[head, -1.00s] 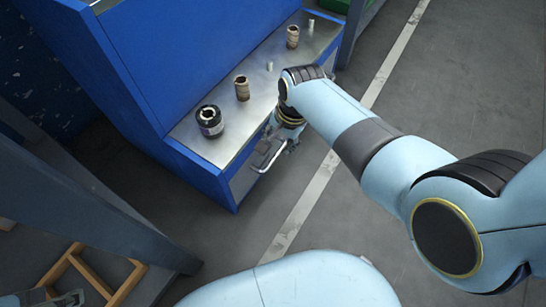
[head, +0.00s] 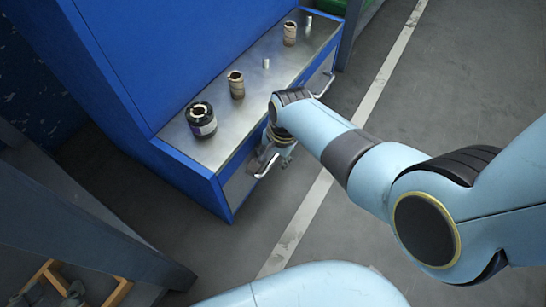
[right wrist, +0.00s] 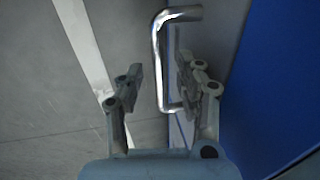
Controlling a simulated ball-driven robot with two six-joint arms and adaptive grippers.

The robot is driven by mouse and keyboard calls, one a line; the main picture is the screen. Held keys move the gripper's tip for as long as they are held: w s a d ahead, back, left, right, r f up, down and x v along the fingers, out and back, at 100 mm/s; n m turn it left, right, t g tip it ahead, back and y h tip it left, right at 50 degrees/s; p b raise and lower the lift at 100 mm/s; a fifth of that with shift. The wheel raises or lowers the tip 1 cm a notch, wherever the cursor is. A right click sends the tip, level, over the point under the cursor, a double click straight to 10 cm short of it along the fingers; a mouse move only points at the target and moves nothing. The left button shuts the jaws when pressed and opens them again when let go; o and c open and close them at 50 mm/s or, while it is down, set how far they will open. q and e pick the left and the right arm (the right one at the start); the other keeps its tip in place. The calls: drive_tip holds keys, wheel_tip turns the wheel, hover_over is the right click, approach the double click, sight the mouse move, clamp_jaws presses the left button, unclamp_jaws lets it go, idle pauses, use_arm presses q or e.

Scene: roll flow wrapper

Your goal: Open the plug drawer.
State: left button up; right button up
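A blue cabinet has a grey drawer front (head: 238,187) below its metal top, with a bright bar handle (head: 262,170). My right gripper (head: 277,158) is at this handle. In the right wrist view, the open fingers of my right gripper (right wrist: 160,75) stand on either side of the handle (right wrist: 158,60), with a visible gap on the left. The drawer front looks flush with the cabinet. A second bar handle (head: 326,86) shows farther along the same front. Labels naming the drawers are not visible.
On the metal top (head: 218,150) stand a black spool (head: 201,120), brown rolls (head: 236,85) (head: 290,34) and small pale cylinders (head: 265,63). A dark blue-grey beam (head: 90,230) and a wooden frame (head: 45,275) are at lower left. Grey floor lies open at right.

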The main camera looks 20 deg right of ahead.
clamp_jaws()
idle(0.5)
use_arm(q)
wheel_tip(320, 180, up, 9)
drive_tip(key=s+g+p, duration=0.2)
drive_tip(key=g+p, duration=0.3)
drive_tip(key=g, duration=0.1)
drive_tip(key=s+a+f+g+p, duration=0.1)
drive_tip(key=s+a+f+p, duration=0.1)
drive_tip(key=f, duration=0.5)
drive_tip(key=shift+s+a+g+y+p, duration=0.15)
drive_tip(key=shift+s+g+y+p, duration=0.25)
drive_tip(key=shift+s+p, duration=0.65)
use_arm(e)
drive_tip(key=s+d, duration=1.3)
drive_tip(key=s, duration=0.4)
drive_tip(key=shift+s+d, duration=0.2)
drive_tip(key=shift+d, duration=0.05)
use_arm(q)
drive_tip(key=shift+w, duration=0.2)
